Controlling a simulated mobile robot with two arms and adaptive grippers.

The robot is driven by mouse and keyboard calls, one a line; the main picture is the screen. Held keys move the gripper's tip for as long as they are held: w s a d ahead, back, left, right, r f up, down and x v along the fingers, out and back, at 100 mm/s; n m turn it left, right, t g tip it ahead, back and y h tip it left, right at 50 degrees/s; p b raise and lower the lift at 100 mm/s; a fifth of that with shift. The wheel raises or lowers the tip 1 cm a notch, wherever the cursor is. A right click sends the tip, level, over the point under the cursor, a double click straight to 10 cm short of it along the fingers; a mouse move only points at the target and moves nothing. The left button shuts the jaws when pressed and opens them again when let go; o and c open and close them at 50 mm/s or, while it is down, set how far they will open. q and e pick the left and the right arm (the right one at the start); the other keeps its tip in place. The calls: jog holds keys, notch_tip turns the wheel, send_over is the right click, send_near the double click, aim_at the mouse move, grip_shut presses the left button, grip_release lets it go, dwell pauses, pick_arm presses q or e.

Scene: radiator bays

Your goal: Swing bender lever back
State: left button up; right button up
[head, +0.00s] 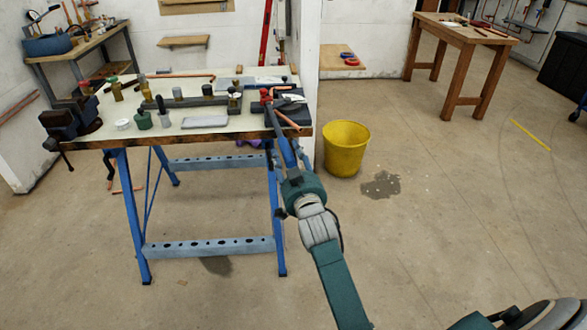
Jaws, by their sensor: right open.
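A pipe bender (288,104) with dark parts lies at the right end of the workbench top, and a copper pipe runs beside it. A small red part (265,96), perhaps the lever's grip, shows at its left side. My right gripper (271,112) reaches up from the front over the bench's right edge. Its jaws are open, close to the red part. I cannot tell whether they touch it. The lever's outline is small and partly hidden by the gripper. My left gripper is not in view.
The workbench (240,125) has blue legs and carries bottles, a grey block (205,122) and a vise (72,118) at its left end. A yellow bucket (346,148) stands right of it, near a dark floor stain. A wooden table (465,35) stands behind right. Floor at right is clear.

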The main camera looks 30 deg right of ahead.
jog(key=v, duration=1)
jog(key=shift+s, duration=0.25)
jog(key=shift+c, duration=0.5)
jog(key=c, duration=0.5)
jog(key=s+m+p, duration=0.1)
jog(key=p, duration=0.1)
jog(key=s+d+m+y+p, duration=0.1)
jog(key=s+m+p, duration=0.1)
jog(key=s+d+m+y+p, duration=0.1)
jog(key=p, duration=0.1)
jog(key=shift+s+r+g, duration=0.1)
jog(key=shift+s+g, duration=0.05)
jog(key=shift+g, duration=0.15)
grip_shut()
jog(key=s+d+r+m+y+p, duration=0.1)
jog(key=s+d+r+m+p, duration=0.25)
jog(key=s+m+p, duration=0.35)
jog(key=w+a+f+m+p, duration=0.1)
jog(key=w+a+f+p, duration=0.1)
jog(key=w, duration=1.1)
jog(key=shift+w+f, duration=0.2)
jog(key=shift+f, duration=0.1)
